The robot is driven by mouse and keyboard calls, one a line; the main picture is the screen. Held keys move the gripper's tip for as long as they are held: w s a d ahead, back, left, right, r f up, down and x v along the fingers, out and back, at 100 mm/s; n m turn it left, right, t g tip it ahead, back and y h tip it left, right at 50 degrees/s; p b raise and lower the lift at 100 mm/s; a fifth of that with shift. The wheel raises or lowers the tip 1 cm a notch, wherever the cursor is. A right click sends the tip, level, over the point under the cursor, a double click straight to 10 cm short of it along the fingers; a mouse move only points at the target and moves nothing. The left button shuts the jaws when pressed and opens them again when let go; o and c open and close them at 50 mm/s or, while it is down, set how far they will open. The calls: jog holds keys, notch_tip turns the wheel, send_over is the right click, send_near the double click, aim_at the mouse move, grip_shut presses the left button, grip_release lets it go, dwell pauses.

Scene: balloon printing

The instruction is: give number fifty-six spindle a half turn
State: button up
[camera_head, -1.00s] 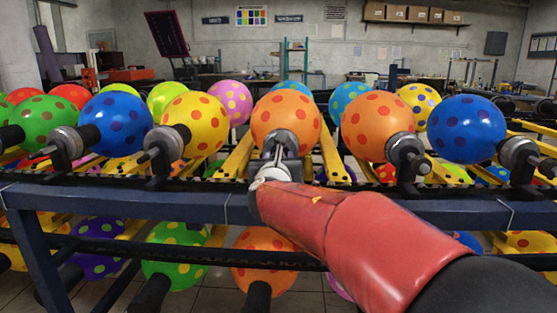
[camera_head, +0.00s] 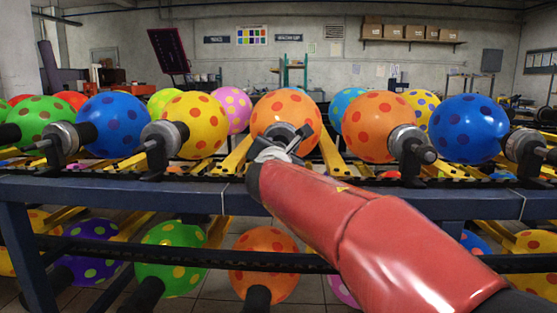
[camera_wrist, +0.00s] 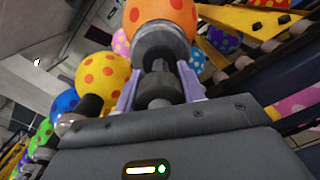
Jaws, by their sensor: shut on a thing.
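An orange balloon with red dots (camera_head: 285,108) sits in the middle of the upper row, on a grey spindle in front of it. My gripper (camera_head: 282,144) is at that spindle, at the end of my red arm. In the wrist view, its two pale fingers stand on either side of the dark spindle end (camera_wrist: 160,90) and are shut on it, with the orange balloon (camera_wrist: 165,18) beyond. My gripper is tilted relative to the row in the head view. No number can be read on the spindle.
A yellow dotted balloon (camera_head: 194,124) on its spindle is to the left, and another orange one (camera_head: 375,122) is to the right, both close by. A blue rack beam (camera_head: 130,200) runs across in front. More balloons hang on a lower row.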

jog(key=shift+m+b, duration=0.3)
jog(key=shift+m, duration=0.2)
jog(key=o, duration=1)
jog(key=s+b, duration=0.1)
jog(key=s, duration=0.6)
jog(key=shift+s+a, duration=0.15)
jog(key=shift+s, duration=0.25)
